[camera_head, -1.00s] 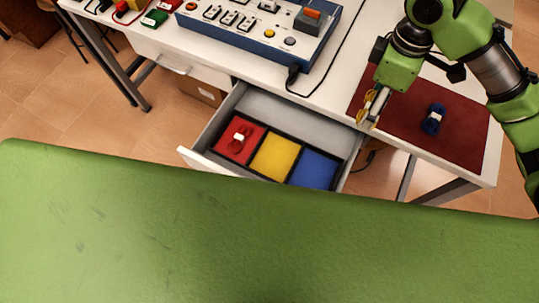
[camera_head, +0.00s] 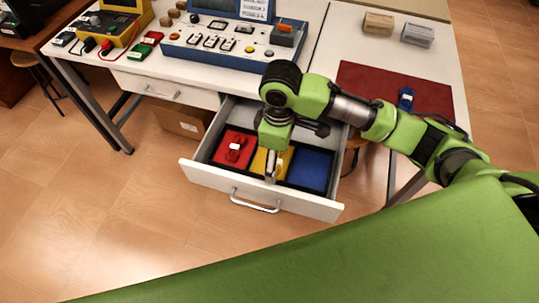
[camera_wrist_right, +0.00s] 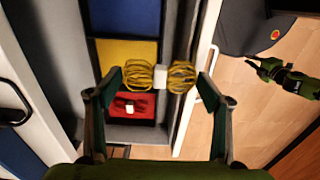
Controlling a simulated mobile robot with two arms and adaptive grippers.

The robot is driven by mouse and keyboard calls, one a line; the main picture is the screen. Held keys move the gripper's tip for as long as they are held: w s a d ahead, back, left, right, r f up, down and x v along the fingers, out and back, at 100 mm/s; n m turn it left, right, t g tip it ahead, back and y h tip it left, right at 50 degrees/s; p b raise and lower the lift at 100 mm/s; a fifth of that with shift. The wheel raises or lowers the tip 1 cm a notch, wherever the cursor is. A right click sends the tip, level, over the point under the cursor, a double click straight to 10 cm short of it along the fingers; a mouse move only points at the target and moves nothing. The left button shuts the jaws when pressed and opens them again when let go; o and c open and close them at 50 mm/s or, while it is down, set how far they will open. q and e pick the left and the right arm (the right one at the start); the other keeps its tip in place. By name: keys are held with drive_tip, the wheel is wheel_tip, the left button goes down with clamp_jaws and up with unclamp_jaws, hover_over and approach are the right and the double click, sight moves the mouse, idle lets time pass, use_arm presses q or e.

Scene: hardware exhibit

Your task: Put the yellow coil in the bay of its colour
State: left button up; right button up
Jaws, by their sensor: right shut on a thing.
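My right gripper (camera_head: 272,172) is above the open drawer, over the yellow bay (camera_head: 259,161). In the right wrist view my right gripper (camera_wrist_right: 161,82) is shut on the yellow coil (camera_wrist_right: 180,78), a bundle with a white band. The coil is held above the drawer and looks apart from its floor. The yellow bay also shows in the wrist view (camera_wrist_right: 115,56), beyond the coil. In the head view the arm hides much of the coil and part of the bay.
The red bay (camera_head: 224,156) holds a red coil (camera_head: 236,148). The blue bay (camera_head: 308,170) looks empty. The drawer front (camera_head: 220,188) has a metal handle. A blue coil (camera_head: 406,98) lies on the dark red mat (camera_head: 365,80). A blue-framed panel (camera_head: 210,52) stands on the table.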

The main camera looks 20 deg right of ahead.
drive_tip(key=w+f, duration=0.4)
drive_tip(key=w+d+f, duration=0.1)
drive_tip(key=w+f, duration=0.1)
drive_tip(key=w, duration=0.1)
drive_tip(key=shift+w+f, duration=0.3)
drive_tip(key=shift+f, duration=0.15)
drive_tip(key=shift+w+f, duration=0.15)
drive_tip(key=shift+f, duration=0.15)
wheel_tip(320, 180, down, 3)
drive_tip(key=shift+r+b, duration=0.1)
drive_tip(key=shift+b, duration=0.2)
use_arm(q)
drive_tip(key=shift+s+a+f, duration=0.4)
drive_tip(key=shift+s+a, duration=0.1)
drive_tip(key=shift+s, duration=0.2)
use_arm(e)
drive_tip(key=o, duration=0.9)
